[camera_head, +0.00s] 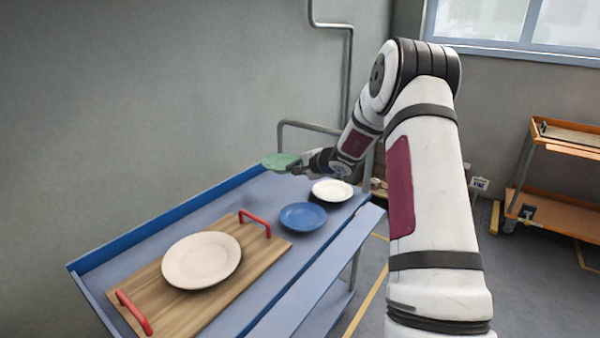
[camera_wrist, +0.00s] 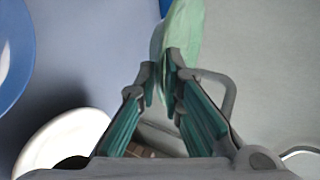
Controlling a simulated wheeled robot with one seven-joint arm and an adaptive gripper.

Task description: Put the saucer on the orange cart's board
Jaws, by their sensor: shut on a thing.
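A green saucer (camera_head: 278,160) is held up above the far end of the blue cart. My gripper (camera_head: 293,168) is shut on its right edge. In the wrist view the saucer (camera_wrist: 184,30) shows nearly edge-on between the fingertips of my gripper (camera_wrist: 163,72). The orange cart (camera_head: 552,212) stands at the far right, well away from my gripper. A board (camera_head: 572,136) lies on its top shelf, partly cut off by the picture edge.
The blue cart (camera_head: 170,222) carries a wooden tray (camera_head: 185,315) with red handles and a large cream plate (camera_head: 201,260). A blue plate (camera_head: 303,217) and a white plate (camera_head: 333,191) sit beyond it. Open floor (camera_head: 520,285) lies before the orange cart.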

